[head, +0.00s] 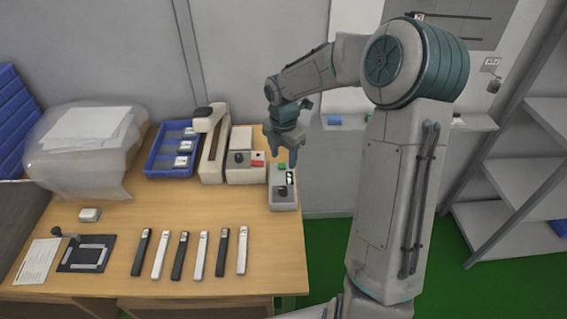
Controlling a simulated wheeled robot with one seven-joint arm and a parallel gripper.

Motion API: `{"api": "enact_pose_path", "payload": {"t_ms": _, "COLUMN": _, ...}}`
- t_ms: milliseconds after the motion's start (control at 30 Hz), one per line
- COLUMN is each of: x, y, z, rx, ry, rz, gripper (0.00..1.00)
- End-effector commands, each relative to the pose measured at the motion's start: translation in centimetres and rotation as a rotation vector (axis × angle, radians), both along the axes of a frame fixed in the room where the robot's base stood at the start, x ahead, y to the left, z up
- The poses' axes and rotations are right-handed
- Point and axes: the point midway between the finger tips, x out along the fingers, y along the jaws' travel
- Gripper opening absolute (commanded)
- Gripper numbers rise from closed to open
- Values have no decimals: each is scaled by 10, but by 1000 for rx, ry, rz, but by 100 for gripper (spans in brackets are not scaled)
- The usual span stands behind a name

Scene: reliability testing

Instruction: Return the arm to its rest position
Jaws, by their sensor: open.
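My arm (408,190) rises at the right of the view and bends over to the left at the top. Its end reaches down over the table's right edge. My gripper (286,160) points down, open, with nothing seen between its fingers. I cannot tell how large the gap between fingers and box is.
The wooden table (215,208) holds a blue tray (153,172), a tall beige device (213,145), a second grey box (246,171), a row of dark and white sticks (181,256) and a black plate (72,262). Shelves (510,170) stand right. Green floor (445,232) lies open between.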

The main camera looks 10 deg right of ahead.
Motion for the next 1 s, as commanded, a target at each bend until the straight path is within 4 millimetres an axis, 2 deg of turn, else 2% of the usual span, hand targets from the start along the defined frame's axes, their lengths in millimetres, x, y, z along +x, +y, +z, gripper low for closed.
{"api": "enact_pose_path", "payload": {"t_ms": 600, "x": -5, "y": 1, "z": 7, "rx": -14, "ry": -5, "rz": -38, "gripper": 50}}
{"api": "enact_pose_path", "payload": {"t_ms": 767, "x": -26, "y": 1, "z": 25, "rx": -62, "ry": -25, "rz": -219, "gripper": 50}}
{"api": "enact_pose_path", "payload": {"t_ms": 1000, "x": -75, "y": 0, "z": 63, "rx": -110, "ry": -98, "rz": -639, "gripper": 50}}
